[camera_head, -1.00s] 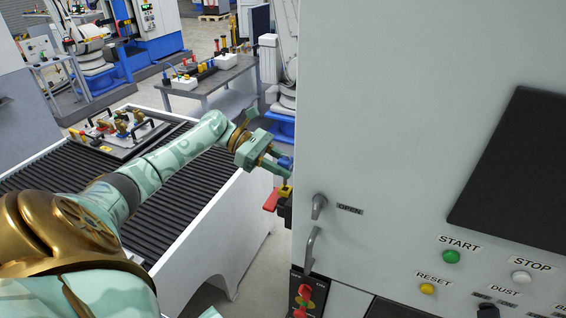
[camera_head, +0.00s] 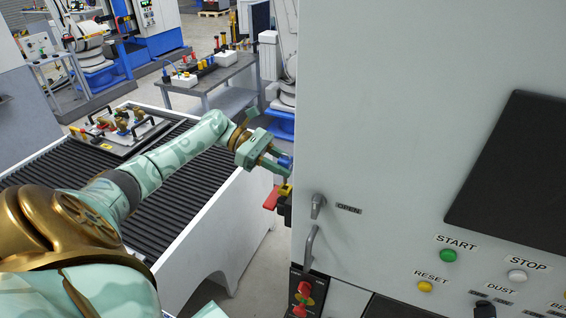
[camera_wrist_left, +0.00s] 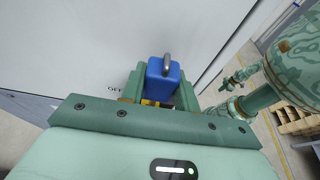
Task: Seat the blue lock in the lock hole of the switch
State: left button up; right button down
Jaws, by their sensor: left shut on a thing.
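My left gripper (camera_head: 276,166) is at the left edge of the large grey machine cabinet. It is shut on the blue lock (camera_wrist_left: 161,82), whose blue body and grey shackle show between the fingers in the left wrist view. In the head view only a small part of the lock (camera_head: 285,161) shows. The switch is just below the gripper, with a yellow part (camera_head: 285,189) and a red handle (camera_head: 271,198). The lock is right above the yellow part; I cannot tell whether it touches or sits in the hole. My right gripper is not in view.
A ribbed black bed (camera_head: 165,190) with a fixture tray (camera_head: 120,130) lies under my left arm. A grey table (camera_head: 215,75) stands behind.

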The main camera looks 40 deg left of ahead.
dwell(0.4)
pick_arm(q)
jog(key=shift+p, duration=0.35)
dwell(0.4)
jog(key=shift+p, duration=0.4)
jog(key=shift+f+b, duration=0.3)
jog(key=shift+f, duration=0.15)
jog(key=shift+f+b, duration=1.15)
jog(key=shift+f, duration=0.8)
jog(key=o, duration=1.1)
